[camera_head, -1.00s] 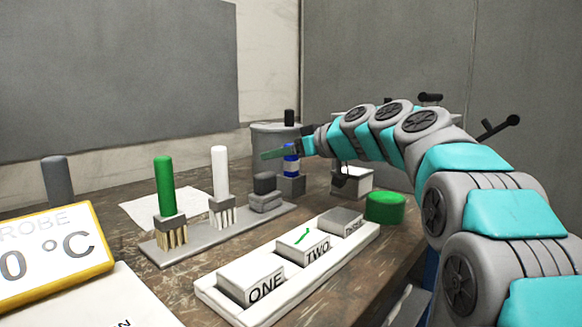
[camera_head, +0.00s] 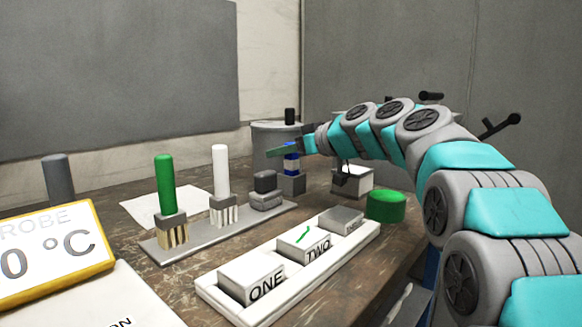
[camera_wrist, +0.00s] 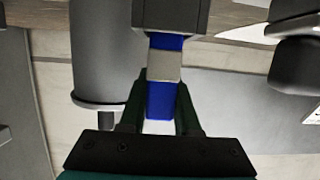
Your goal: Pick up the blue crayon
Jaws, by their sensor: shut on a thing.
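The blue crayon (camera_head: 291,165) has a pale grey band around it and stands upright in a small grey holder (camera_head: 292,184) at the back of the table. In the wrist view the crayon (camera_wrist: 162,98) lies between the two dark green fingers, with the holder (camera_wrist: 170,15) at its other end. My gripper (camera_head: 284,151) is shut on the crayon near its upper end; it also shows in the wrist view (camera_wrist: 162,108). The crayon's lower end is hidden inside the holder.
A grey cylinder (camera_head: 268,137) stands behind the crayon. A rack (camera_head: 180,246) holds green and white sticks to the left. A white tray (camera_head: 225,300) with numbered blocks lies in front. A green round thing (camera_head: 386,206) and a white box (camera_head: 352,181) stand to the right.

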